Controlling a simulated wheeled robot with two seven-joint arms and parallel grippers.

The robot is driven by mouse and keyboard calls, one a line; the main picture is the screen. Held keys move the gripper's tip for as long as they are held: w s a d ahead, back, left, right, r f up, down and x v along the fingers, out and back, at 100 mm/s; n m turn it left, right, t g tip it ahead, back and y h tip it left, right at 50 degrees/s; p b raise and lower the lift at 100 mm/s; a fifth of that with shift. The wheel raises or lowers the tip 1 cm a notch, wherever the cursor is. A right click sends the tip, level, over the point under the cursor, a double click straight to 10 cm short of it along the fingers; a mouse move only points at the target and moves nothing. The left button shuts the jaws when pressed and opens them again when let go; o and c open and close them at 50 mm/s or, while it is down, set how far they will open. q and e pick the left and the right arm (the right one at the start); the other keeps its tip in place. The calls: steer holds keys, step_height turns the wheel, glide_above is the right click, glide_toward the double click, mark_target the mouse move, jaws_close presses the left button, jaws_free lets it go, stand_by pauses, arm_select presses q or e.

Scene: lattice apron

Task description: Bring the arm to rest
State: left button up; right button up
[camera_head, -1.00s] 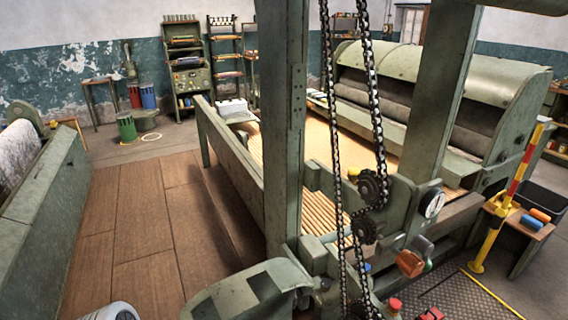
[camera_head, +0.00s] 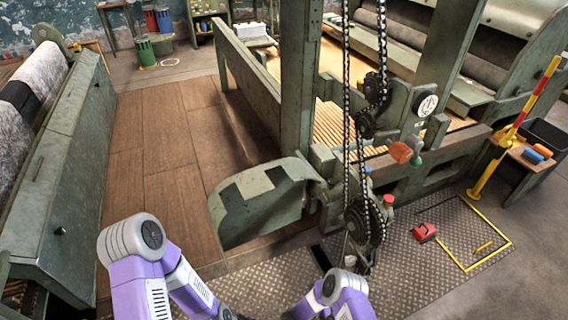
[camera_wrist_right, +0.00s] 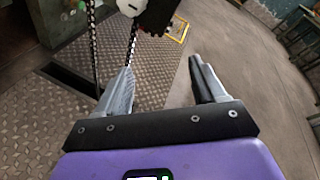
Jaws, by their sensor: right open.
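My right gripper (camera_wrist_right: 161,70) shows in the wrist view with its two grey fingers apart and nothing between them. It is above the diamond-plate floor (camera_wrist_right: 165,90). In the head view, my purple and grey arms, left (camera_head: 150,275) and right (camera_head: 340,295), come in at the bottom edge. Both grippers lie out of that view. The hanging chain (camera_head: 346,120) and its sprockets stand ahead of my right arm. The chain also shows in the wrist view (camera_wrist_right: 92,40), left of the fingers.
A green machine frame (camera_head: 299,90) carries a gauge (camera_head: 427,105) and an orange handle (camera_head: 400,152). A red object (camera_head: 425,232) lies on the plate floor beside a yellow outline (camera_head: 511,242). A yellow post (camera_head: 490,165) stands at right. Wooden floor (camera_head: 150,150) is clear at left.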

steer(key=a+r+n+g+y+p, duration=0.1)
steer(key=a+r+n+y+p, duration=0.3)
steer(key=n+y, duration=1)
steer(key=s+a+r+n+g+y, duration=0.1)
steer(key=s+a+r+n+g, duration=0.1)
steer(key=s+r+n, duration=0.4)
steer(key=s+a+r+n+g+y, duration=0.1)
steer(key=s+a+r+n+g, duration=0.2)
steer(key=s+n, duration=0.9)
step_height(320, 180, up, 4)
steer(key=n+g, duration=0.2)
steer(key=n, duration=0.3)
steer(key=shift+a+p, duration=0.25)
steer(key=shift+p, duration=0.1)
steer(key=shift+s, duration=0.1)
